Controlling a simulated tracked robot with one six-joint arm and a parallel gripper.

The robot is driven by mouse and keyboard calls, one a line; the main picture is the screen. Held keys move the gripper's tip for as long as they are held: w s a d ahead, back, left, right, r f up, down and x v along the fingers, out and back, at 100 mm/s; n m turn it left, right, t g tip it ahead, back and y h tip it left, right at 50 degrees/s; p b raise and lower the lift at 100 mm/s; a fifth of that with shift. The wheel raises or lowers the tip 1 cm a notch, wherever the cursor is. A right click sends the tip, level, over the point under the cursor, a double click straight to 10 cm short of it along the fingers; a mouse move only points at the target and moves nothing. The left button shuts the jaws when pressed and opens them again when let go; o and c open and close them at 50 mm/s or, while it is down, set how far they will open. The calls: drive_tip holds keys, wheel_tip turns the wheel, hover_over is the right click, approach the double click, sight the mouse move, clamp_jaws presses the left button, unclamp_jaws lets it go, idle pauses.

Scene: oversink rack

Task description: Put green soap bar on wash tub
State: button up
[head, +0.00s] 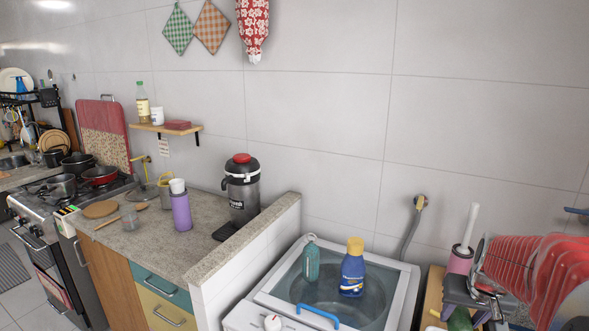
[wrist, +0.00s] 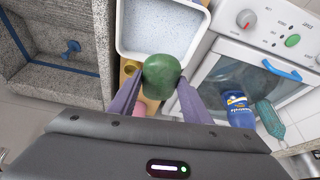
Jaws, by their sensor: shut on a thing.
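The green soap bar (wrist: 161,75) is a rounded dark green block in the wrist view. My gripper (wrist: 161,88) is shut on it, with one purple-grey finger on each side. A grey granite basin (wrist: 75,45) with blue trim and a blue knob lies at the left of the wrist view. A white rectangular tub (wrist: 124,28) with pale blue speckled contents lies just beyond the soap. I cannot tell which of the two is the wash tub. The soap's height above the surfaces is unclear.
A white washing machine (wrist: 238,45) is right of the soap; on its lid stand a blue bottle (head: 353,270) and a teal bottle (head: 311,260). A wooden stand (wrist: 129,70) is partly hidden under my gripper.

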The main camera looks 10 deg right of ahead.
drive_tip(key=w+a+n+y, duration=0.1)
drive_tip(key=w+a+n, duration=0.2)
drive_tip(key=w+a, duration=0.9)
drive_tip(key=w+a+f+n, duration=0.1)
drive_tip(key=w+a+f, duration=0.1)
drive_tip(key=w+a, duration=0.1)
drive_tip(key=w+a+f+n+y, duration=0.1)
drive_tip(key=w+a, duration=0.2)
drive_tip(key=a, duration=0.2)
drive_tip(key=shift+a+f+t, duration=0.3)
drive_tip(key=shift+a+f, duration=0.1)
drive_tip(key=shift+w+d, duration=0.1)
drive_tip(key=shift+d, duration=0.1)
